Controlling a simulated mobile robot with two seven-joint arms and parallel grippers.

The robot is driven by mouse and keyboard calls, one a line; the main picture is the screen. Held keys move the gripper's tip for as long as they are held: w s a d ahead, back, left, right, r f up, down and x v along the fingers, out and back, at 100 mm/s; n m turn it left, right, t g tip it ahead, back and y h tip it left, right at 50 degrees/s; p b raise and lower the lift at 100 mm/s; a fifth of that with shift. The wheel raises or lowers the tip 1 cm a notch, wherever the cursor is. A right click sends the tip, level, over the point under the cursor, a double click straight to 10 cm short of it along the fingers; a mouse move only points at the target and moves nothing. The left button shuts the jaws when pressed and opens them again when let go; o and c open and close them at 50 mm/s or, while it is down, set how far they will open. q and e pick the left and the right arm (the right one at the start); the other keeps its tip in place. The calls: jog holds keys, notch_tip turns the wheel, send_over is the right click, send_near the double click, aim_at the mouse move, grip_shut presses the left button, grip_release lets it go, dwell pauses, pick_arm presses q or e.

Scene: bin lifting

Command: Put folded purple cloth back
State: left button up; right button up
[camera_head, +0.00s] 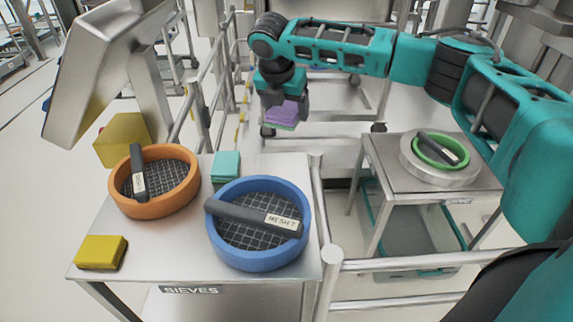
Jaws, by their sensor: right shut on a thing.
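The folded purple cloth (279,117) is in my right gripper (285,104), which is shut on it. The gripper points down and holds the cloth in the air, beyond the back right part of the table. The cloth's lower edge looks pale green. My left gripper is not in view. A folded teal cloth (226,166) lies at the table's back edge, and a folded yellow cloth (101,252) lies at its front left.
The steel table labelled SIEVES (180,268) carries an orange sieve (155,208) and a blue sieve (218,252), each with a dark handled tool across it. A side table (377,170) at right holds a green ring (425,157). Rails (400,263) run beside the table.

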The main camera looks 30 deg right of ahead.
aim_at(289, 167)
notch_tip(289, 167, down, 16)
jog(key=shift+r+b, duration=0.15)
jog(key=shift+b, duration=1)
jog(key=o, duration=1.2)
jog(key=p+v, duration=0.2)
jog(key=v, duration=1)
